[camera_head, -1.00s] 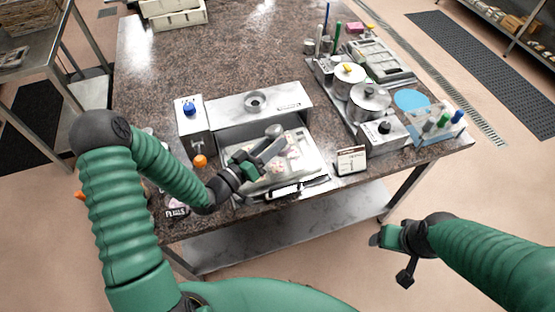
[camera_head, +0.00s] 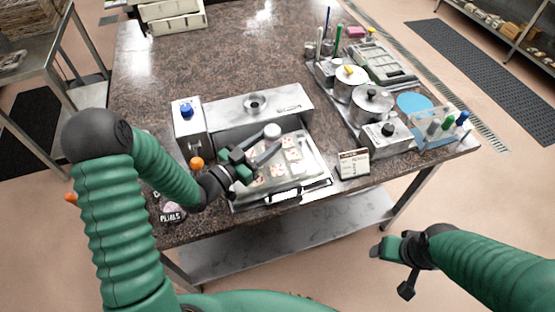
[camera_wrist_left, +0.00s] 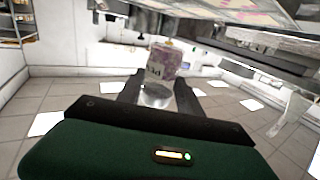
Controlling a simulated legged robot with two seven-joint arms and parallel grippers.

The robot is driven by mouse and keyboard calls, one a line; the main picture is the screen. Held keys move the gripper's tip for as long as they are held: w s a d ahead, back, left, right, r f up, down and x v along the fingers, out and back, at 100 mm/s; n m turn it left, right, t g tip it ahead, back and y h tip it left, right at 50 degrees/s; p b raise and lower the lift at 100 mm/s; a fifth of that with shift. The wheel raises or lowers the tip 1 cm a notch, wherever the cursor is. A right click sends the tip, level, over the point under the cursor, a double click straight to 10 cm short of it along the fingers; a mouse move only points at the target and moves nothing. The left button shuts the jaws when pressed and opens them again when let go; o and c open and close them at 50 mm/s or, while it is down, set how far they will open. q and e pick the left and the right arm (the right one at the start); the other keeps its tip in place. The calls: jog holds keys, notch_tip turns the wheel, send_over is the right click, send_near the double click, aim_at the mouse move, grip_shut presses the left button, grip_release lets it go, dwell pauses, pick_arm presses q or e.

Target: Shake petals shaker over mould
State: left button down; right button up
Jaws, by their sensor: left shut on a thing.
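My left gripper (camera_head: 258,161) is shut on the petals shaker (camera_head: 272,131), whose pale round end shows in the head view, above the back part of the mould. In the left wrist view the shaker (camera_wrist_left: 163,63) stands out between the two dark fingers, with a purple and white label. The mould (camera_head: 286,167) lies on a tray at the table's front edge. It has several pale cavities with pinkish bits in them; my gripper hides part of its left side. My right gripper (camera_head: 387,249) is off the table's front; its jaw state is unclear.
A metal unit (camera_head: 258,105) stands behind the mould. A blue-knobbed box (camera_head: 188,125) is at its left. A small sign (camera_head: 353,163) and lidded pots (camera_head: 371,102) stand to the right. A petals label (camera_head: 172,213) is at the front left. The table's back middle is clear.

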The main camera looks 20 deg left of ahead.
aim_at(266, 135)
pick_arm(q)
jog(key=shift+r+p, duration=1.65)
jog(key=shift+r, duration=0.4)
jog(key=shift+f, duration=0.1)
